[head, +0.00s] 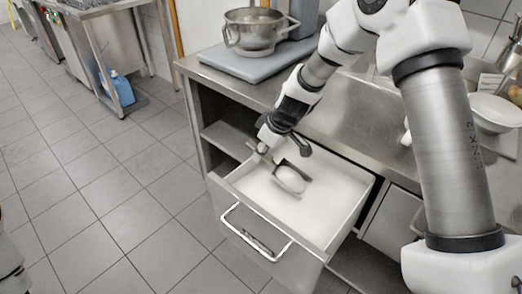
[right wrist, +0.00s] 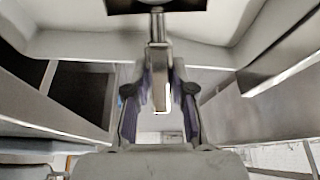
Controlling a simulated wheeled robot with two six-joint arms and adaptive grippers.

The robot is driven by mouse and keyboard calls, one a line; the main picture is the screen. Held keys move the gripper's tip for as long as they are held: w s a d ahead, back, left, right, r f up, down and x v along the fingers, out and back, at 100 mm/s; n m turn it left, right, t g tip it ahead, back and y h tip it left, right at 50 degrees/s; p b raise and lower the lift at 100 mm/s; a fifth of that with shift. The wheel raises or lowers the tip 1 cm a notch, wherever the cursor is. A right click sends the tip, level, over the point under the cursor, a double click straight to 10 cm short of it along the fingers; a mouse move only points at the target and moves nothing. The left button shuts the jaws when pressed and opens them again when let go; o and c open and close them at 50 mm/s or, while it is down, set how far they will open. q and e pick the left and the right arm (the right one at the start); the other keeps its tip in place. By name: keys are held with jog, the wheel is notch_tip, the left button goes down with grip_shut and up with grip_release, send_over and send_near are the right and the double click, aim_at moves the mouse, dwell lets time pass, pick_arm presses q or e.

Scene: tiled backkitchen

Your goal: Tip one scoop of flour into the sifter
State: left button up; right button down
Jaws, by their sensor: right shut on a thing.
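The sifter (head: 254,40), a round metal vessel, stands upright on a grey slab at the back of the steel counter. An open drawer (head: 226,187) below the counter holds a wide bed of white flour (head: 318,216). My right gripper (head: 281,151) points down into the drawer, shut on the scoop's handle. The scoop (head: 291,180) is at the flour, with a white heap in its bowl; whether it touches the bed I cannot tell. In the right wrist view, the handle (right wrist: 158,30) runs up from between the fingers. My left gripper is not in view.
The grey slab (head: 236,62) lies near the counter's left end. A white bowl (head: 494,113) sits on the counter at the right. The drawer front with its handle (head: 252,238) juts over the tiled floor. A blue container (head: 120,88) stands under a far table.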

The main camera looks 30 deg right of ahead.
jog(key=shift+r+p, duration=2.8)
jog(key=shift+r, duration=0.85)
notch_tip(320, 180, up, 12)
jog(key=g+h+p, duration=0.1)
jog(key=g+p, duration=0.2)
jog(key=p, duration=2.1)
jog(key=shift+h, duration=0.4)
jog(key=shift+f, duration=0.15)
